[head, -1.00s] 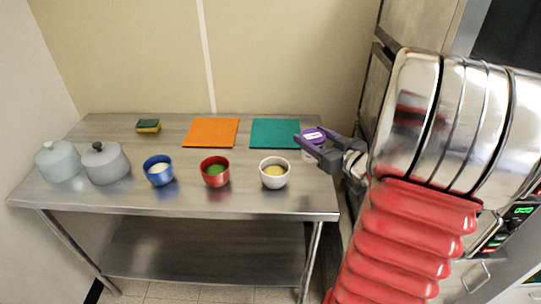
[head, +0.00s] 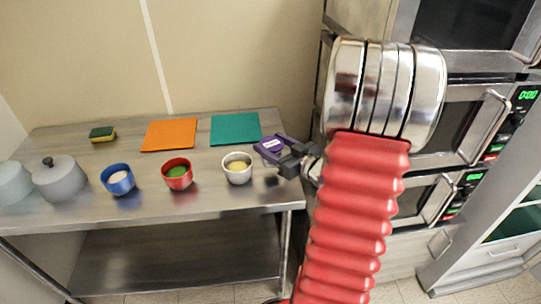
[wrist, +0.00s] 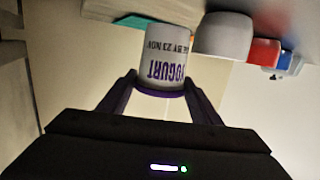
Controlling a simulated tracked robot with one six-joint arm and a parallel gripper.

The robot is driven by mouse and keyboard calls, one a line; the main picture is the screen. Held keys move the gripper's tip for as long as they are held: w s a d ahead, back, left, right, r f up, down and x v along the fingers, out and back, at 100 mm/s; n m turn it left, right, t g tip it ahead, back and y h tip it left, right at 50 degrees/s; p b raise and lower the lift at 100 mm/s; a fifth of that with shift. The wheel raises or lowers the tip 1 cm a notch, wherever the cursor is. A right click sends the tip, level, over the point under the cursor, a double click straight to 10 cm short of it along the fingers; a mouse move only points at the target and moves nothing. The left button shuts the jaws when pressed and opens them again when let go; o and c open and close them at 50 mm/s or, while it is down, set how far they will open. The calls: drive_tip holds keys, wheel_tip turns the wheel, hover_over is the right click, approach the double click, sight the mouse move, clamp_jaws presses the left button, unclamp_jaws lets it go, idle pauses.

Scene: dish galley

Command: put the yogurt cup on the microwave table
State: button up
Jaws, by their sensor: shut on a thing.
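The yogurt cup (wrist: 162,60) is white with purple lettering and a purple lid, and it is held between the two fingers of my gripper (wrist: 161,85) in the wrist view. In the head view its purple lid (head: 271,143) shows beside the dark jaws of my gripper (head: 276,153), near the right end of the steel table (head: 215,203). The cup's body is mostly hidden there by the gripper. I cannot tell the cup's exact height over the table.
White (head: 237,171), red (head: 178,177) and blue (head: 118,182) bowls line the table front. A grey lidded pot (head: 58,180), a sponge (head: 102,134), an orange mat (head: 170,134) and a teal mat (head: 236,128) are there too. Stacked microwaves (head: 462,118) stand right.

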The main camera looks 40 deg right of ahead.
drive_tip(key=shift+f, duration=1.95)
drive_tip(key=shift+f, duration=0.15)
drive_tip(key=o, duration=0.9)
drive_tip(key=shift+r, duration=0.2)
drive_tip(key=s, duration=0.4)
drive_tip(key=s+r, duration=0.1)
drive_tip(key=s, duration=0.7)
drive_tip(key=shift+a+r, duration=0.3)
drive_tip(key=shift+r, duration=0.05)
